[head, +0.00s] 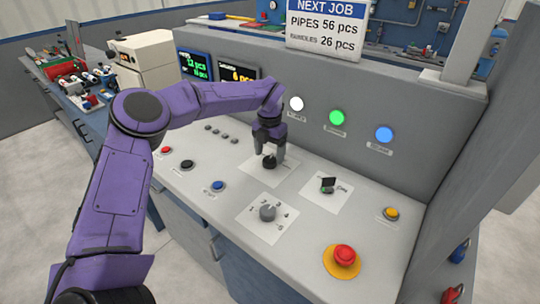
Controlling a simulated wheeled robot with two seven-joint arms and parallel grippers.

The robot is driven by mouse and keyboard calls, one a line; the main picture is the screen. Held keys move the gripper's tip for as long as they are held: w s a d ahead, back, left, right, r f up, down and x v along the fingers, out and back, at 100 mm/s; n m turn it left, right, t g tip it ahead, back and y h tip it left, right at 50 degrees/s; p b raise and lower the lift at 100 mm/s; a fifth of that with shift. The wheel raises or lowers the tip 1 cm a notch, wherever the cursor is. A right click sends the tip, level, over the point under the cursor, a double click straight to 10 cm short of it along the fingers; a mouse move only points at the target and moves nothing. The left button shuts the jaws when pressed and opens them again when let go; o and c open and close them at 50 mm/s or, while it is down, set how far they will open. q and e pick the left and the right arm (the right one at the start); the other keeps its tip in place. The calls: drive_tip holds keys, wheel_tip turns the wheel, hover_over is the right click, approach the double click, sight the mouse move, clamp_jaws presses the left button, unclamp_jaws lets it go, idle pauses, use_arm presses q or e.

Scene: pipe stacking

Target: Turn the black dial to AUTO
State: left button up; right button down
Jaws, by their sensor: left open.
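A small black dial (269,162) sits on a white plate on the sloped grey control panel. My left gripper (270,153) points down right over this dial, open, with its fingers around or just beside it. I cannot tell whether the fingers touch it. The gripper partly covers the dial and its plate, so the pointer direction and any AUTO mark cannot be read. A second black switch (327,184) stands on its own white plate to the right. My right gripper is not in view.
A grey dial (267,213) is nearer to me. A red mushroom button (344,255) on a yellow disc is at the front right. A blue button (218,186), black button (187,164) and yellow button (391,213) stand on the panel. The upright wall behind carries lit lamps (336,118).

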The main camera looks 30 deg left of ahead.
use_arm(q)
drive_tip(key=shift+f, duration=1.05)
drive_tip(key=c, duration=1.1)
drive_tip(key=shift+o, duration=0.2)
drive_tip(key=shift+m, duration=0.3)
drive_tip(key=m+p, duration=0.1)
drive_tip(key=m, duration=0.1)
drive_tip(key=shift+r+m+p, duration=0.1)
drive_tip(key=shift+m+p, duration=0.3)
drive_tip(key=m+p, duration=0.1)
drive_tip(key=m, duration=0.3)
drive_tip(key=shift+p, duration=0.35)
drive_tip(key=m+p, duration=0.1)
drive_tip(key=m, duration=0.3)
drive_tip(key=shift+m, duration=0.4)
drive_tip(key=shift+m+p, duration=0.55)
drive_tip(key=shift+m, duration=1.45)
